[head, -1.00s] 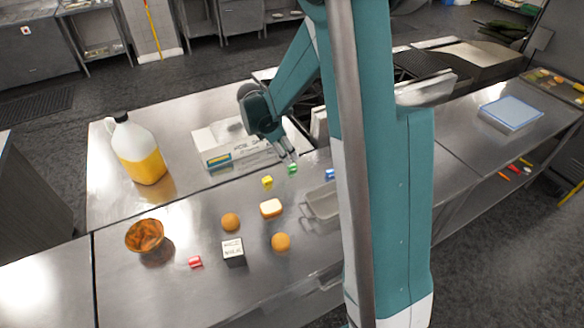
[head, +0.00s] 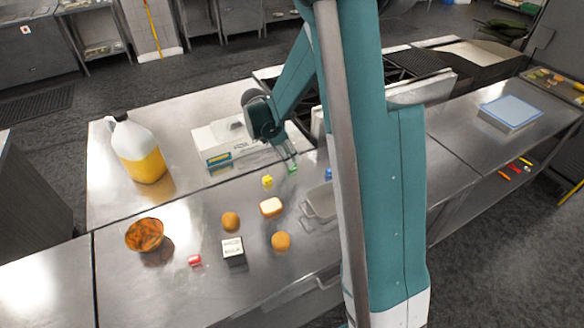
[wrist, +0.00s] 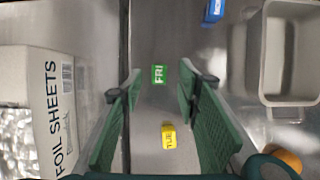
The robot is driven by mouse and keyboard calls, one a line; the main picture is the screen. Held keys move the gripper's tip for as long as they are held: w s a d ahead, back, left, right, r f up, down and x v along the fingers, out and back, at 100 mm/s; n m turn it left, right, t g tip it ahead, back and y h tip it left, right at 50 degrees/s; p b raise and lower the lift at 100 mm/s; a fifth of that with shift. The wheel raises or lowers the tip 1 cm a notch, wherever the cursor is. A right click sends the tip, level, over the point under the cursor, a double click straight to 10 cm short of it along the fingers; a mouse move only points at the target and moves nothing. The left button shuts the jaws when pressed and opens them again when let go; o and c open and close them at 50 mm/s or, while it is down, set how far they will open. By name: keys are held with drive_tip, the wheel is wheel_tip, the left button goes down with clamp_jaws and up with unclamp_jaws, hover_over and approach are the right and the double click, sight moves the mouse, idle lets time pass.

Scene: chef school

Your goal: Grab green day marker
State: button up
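The green day marker (wrist: 159,74), lettered "FRI", lies on the steel counter in the wrist view, ahead of and between my fingertips. In the head view the green marker (head: 292,168) shows right by my gripper (head: 288,160). In the wrist view my gripper (wrist: 160,88) is open, with its green finger pads apart and nothing between them gripped. A yellow marker (wrist: 169,136), lettered "TUE", lies nearer the wrist, below the green one in the picture. A blue marker (wrist: 213,10) lies at the top right of the wrist view.
A foil sheets box (wrist: 28,115) stands close to the left finger. A metal pan (wrist: 270,97) is at the right. Round buns (head: 231,221), a bread piece (head: 271,207), a red marker (head: 195,260) and a bowl (head: 133,240) sit on the near counter.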

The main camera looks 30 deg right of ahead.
drive_tip(key=shift+f, duration=0.1)
drive_tip(key=shift+x, duration=2.5)
drive_tip(key=shift+c, duration=0.5)
drive_tip(key=c, duration=0.8)
